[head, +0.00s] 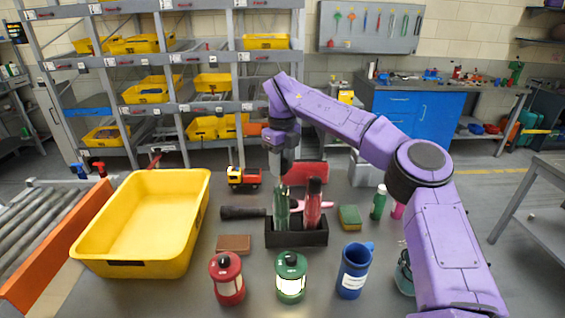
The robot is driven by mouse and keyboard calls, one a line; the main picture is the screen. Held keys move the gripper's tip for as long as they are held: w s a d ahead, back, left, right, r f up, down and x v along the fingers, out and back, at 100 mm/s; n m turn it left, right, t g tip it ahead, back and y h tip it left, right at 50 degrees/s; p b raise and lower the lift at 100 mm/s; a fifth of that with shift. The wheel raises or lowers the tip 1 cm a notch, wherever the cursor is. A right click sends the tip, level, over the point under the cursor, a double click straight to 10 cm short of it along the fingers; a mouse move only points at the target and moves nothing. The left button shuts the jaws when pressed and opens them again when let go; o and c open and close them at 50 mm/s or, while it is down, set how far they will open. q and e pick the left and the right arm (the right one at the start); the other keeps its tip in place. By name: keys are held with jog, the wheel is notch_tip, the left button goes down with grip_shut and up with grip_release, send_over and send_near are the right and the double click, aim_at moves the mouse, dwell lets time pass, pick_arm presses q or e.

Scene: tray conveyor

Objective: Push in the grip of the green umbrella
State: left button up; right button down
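The green umbrella (282,215) stands upright, folded, in a black holder (297,235) in the middle of the table. A red umbrella (313,207) stands in the same holder, just to its right. My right gripper (280,178) points straight down directly over the top of the green umbrella, at or very near its grip. The gripper hides the grip, and I cannot tell whether they touch. The fingers are too small and covered to show whether they are open or shut. My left gripper is not in view.
A yellow crate (192,222) fills the table's left. A sponge (349,217) and green bottle (379,202) are right, a toy truck (243,178) behind left.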

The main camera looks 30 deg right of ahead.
aim_at(282, 172)
notch_tip(282, 172, down, 4)
jog(key=shift+r+b, duration=0.25)
jog(key=shift+b, duration=0.9)
jog(key=shift+w, duration=0.1)
jog(key=c, duration=0.6)
grip_release()
jog(key=shift+r, duration=0.15)
notch_tip(282, 172, up, 10)
jog(key=shift+r+p, duration=0.2)
jog(key=shift+p, duration=0.4)
jog(key=shift+r, duration=0.1)
